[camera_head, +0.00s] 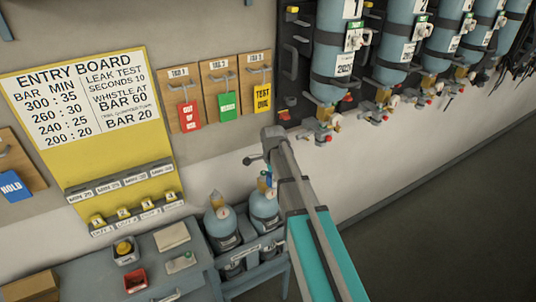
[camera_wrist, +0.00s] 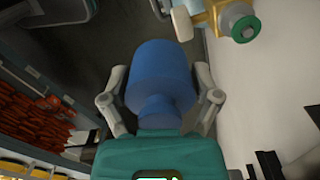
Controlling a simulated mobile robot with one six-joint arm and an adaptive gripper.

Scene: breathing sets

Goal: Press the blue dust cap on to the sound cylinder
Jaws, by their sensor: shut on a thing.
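My gripper (camera_wrist: 160,98) is shut on the blue dust cap (camera_wrist: 155,75), with one finger on each side of it. The cap is round and wide at its outer end and narrower near the palm. A brass valve with a green ring (camera_wrist: 243,27) shows beyond the cap at the upper right of the wrist view, apart from it. In the head view two blue cylinders stand low in a grey rack, the left one (camera_head: 222,228) and the right one (camera_head: 264,208), beside my arm. I cannot tell which cylinder is the sound one. My arm partly hides that area.
Several strapped cylinders (camera_head: 335,65) hang on the wall at upper right. Hooks hold red (camera_head: 189,116), green (camera_head: 228,106) and yellow (camera_head: 263,97) tags. A yellow entry board (camera_head: 115,165) is at left. A grey bench (camera_head: 150,262) carries a red tray (camera_head: 136,279). The floor at right is clear.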

